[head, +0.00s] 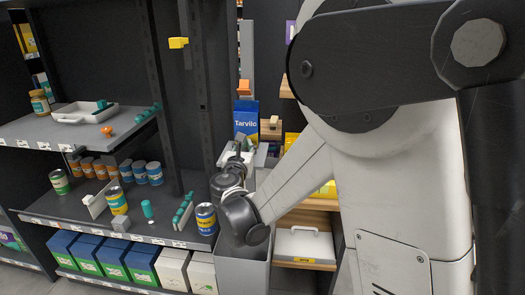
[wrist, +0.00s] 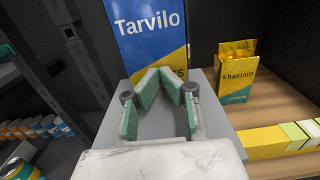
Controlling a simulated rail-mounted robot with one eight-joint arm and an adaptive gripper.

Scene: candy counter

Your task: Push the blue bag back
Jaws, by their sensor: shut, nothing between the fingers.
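The blue bag (head: 246,119), labelled Tarvilo with a yellow lower part, stands upright beyond my gripper in the head view. In the wrist view the blue bag (wrist: 150,32) fills the top middle, its lower edge partly hidden by my fingers. My gripper (wrist: 160,76) has its green-padded fingers brought together at the tips, with nothing between them. The tips overlap the bag's lower front in the picture; I cannot tell whether they touch it. In the head view my gripper (head: 240,146) is small and in front of the bag.
A grey surface (wrist: 215,105) lies under my gripper. To the right, a yellow and green Khastaro bag (wrist: 236,75) and yellow boxes (wrist: 272,141) stand on a wooden shelf. A dark upright (wrist: 70,50) and shelves with several cans (wrist: 40,127) are to the left.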

